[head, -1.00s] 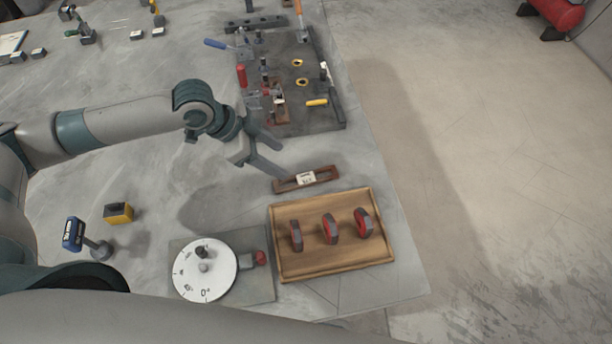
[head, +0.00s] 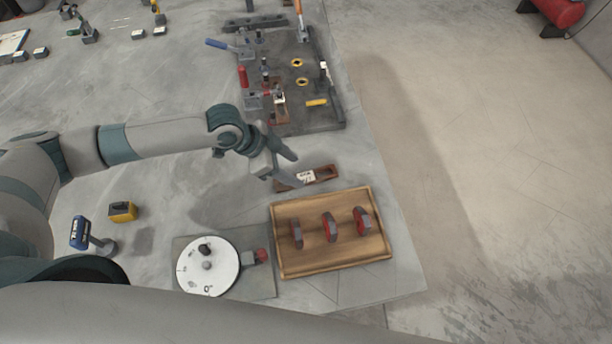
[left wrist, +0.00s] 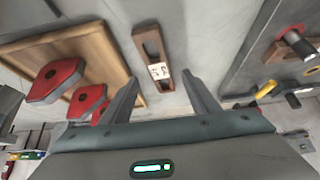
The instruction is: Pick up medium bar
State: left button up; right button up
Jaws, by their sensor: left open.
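A slim reddish-brown bar (head: 325,173) with a white label lies on the grey table, just behind the wooden tray; I take it as the medium bar. The label's writing is too small to read. My left gripper (head: 292,172) is open and empty, above and beside the bar's left end, and one finger hides part of that end. In the left wrist view the bar (left wrist: 150,44) lies beyond the open fingertips (left wrist: 162,77), lengthwise between them, and looks apart from both. My right gripper is not in view.
The wooden tray (head: 290,270) in front of the bar holds three red-and-grey blocks. A white dial (head: 195,280) stands left of the tray. A dark fixture plate (head: 320,120) with clamps lies behind the bar.

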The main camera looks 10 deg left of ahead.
aim_at(305, 177)
pick_arm(q)
jog(key=shift+p+x, duration=0.7)
jog(key=shift+x, duration=1.3)
jog(key=shift+s+a, duration=0.1)
jog(key=shift+s, duration=0.05)
grip_shut()
